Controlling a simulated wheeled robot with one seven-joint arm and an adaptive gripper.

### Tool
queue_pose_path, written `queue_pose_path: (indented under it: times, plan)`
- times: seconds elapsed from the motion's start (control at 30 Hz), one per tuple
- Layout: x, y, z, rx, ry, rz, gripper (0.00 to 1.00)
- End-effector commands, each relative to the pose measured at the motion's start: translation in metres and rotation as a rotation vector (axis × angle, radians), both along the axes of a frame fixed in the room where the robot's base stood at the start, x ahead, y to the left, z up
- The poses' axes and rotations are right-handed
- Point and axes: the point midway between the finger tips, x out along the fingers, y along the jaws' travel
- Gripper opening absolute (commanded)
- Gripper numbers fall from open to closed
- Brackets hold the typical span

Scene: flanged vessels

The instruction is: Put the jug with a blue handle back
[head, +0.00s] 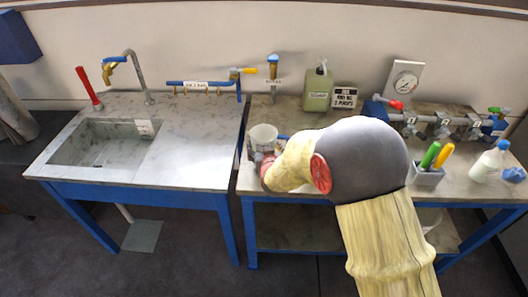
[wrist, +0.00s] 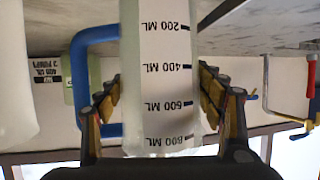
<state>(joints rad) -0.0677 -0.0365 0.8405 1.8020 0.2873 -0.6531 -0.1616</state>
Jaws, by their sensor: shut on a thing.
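The jug with a blue handle (head: 263,134) is a white, open-topped vessel at the left end of the right-hand bench. In the wrist view the jug (wrist: 160,45) appears upside down, with black ML marks. Its blue handle (wrist: 82,85) is on the left there. My gripper (wrist: 160,92) has one finger on each side of the jug and is shut on it. In the head view my arm hides most of the gripper and the jug's lower part, so I cannot tell whether the jug touches the bench.
A green soap bottle (head: 318,90) and a sign (head: 344,96) stand behind. A grey holder (head: 428,174) with green and yellow handles and a white bottle (head: 489,163) stand to the right. The left bench has a sink (head: 95,148). A gap separates the benches.

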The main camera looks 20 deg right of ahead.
Motion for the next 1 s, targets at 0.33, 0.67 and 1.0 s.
queue_pose_path:
  times: [0.33,0.67,1.0]
  plan:
    - [0.0005,0.0004,-0.0130,0.001,-0.004,0.001,0.33]
    - [-0.0004,0.0004,-0.0176,0.001,-0.001,0.000,0.78]
    - [-0.0004,0.0004,-0.0175,0.001,-0.001,0.000,0.86]
